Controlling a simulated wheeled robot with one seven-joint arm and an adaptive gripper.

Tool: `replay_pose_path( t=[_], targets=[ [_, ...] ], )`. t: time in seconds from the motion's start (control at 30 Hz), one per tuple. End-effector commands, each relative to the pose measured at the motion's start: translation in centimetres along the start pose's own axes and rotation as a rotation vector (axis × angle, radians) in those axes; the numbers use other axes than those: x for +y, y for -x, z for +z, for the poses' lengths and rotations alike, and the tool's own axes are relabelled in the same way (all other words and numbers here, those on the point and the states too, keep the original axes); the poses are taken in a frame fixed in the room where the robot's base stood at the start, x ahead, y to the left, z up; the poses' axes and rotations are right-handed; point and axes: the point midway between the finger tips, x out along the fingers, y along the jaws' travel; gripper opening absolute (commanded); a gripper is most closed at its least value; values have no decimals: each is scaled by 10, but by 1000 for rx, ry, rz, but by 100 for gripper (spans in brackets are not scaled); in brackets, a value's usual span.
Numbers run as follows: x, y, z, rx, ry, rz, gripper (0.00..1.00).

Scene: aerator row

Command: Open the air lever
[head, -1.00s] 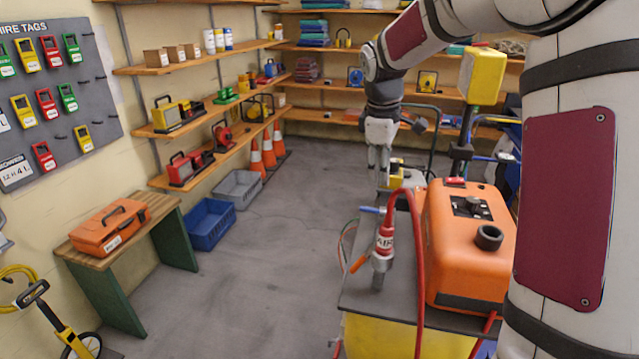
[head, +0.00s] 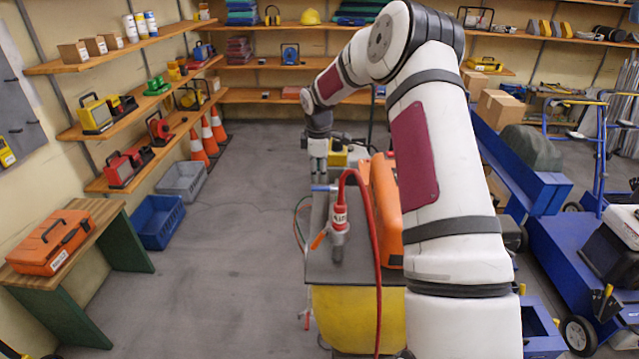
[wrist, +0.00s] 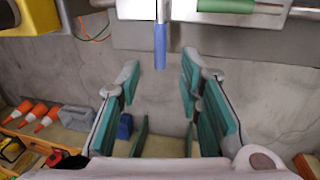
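A short blue lever handle (head: 323,188) sticks out to the left of the fitting on the grey-topped cart (head: 360,272). The fitting, a red-and-white labelled coupling (head: 339,217), carries a red hose, and an orange handle (head: 318,241) sits lower on it. My gripper (head: 318,178) points down right by the blue handle. In the wrist view my gripper (wrist: 161,75) is open and empty, with green pads apart. The blue handle (wrist: 160,46) lies just beyond the fingertips, about midway between them; I see no contact.
An orange machine (head: 385,205) stands on the cart right of the hose, partly behind my arm. The red hose (head: 370,240) arches close to the fitting. Grey floor is free left of the cart. A bench with an orange case (head: 50,242) stands at left.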

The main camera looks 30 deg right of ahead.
Motion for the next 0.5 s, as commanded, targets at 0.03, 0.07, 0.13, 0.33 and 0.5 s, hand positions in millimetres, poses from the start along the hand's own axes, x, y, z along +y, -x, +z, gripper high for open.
replay_pose_path(
  t=[0.03,0.07,0.13,0.33,0.5],
  targets=[
    [-1,-10,0,-1,0,-4,33],
    [-1,-16,0,-1,0,-3,33],
    [-1,-27,0,0,0,-2,33],
    [0,-49,0,0,1,0,33],
    [0,-56,0,-1,0,0,33]
  ],
)
